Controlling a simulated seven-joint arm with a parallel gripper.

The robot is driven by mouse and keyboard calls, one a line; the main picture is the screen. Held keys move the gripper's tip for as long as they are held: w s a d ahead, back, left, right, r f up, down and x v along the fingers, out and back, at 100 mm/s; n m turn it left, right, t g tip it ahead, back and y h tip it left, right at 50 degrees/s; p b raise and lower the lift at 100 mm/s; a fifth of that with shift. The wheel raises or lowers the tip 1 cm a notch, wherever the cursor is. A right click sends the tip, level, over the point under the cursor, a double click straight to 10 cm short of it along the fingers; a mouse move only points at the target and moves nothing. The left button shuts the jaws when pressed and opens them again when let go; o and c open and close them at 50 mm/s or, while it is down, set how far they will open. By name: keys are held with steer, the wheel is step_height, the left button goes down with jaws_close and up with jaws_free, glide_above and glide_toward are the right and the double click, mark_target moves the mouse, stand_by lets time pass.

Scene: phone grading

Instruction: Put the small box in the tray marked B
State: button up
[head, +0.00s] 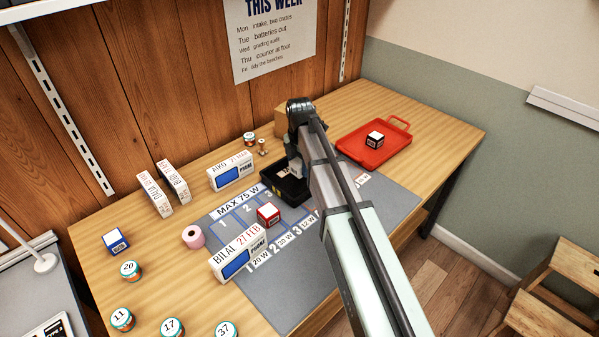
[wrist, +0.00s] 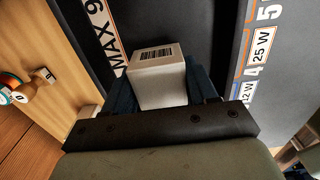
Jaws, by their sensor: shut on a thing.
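A small white box (wrist: 158,78) with a barcode on its top sits between the fingers of my gripper (wrist: 165,88) in the wrist view. The gripper is shut on it. In the head view my gripper (head: 292,170) is by the black tray (head: 291,197) at the mat's back edge, and my arm hides much of both. Whether the box touches anything below is unclear. A red tray (head: 352,150) lies at the right back and holds a small dark box with a white top (head: 375,139). I can read no B on either tray.
A red box (head: 268,214) and a phone box (head: 238,254) stand on the grey mat (head: 290,312). Another phone box (head: 231,171), a blue box (head: 116,241), a pink roll (head: 193,237) and several numbered tins stand around it. A cardboard box (head: 284,122) is behind my gripper.

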mark_target(300, 172)
steer(key=shift+f, duration=1.65)
steer(key=shift+f, duration=0.1)
steer(key=o, duration=1.1)
step_height(300, 172, up, 12)
steer(key=shift+r, duration=0.1)
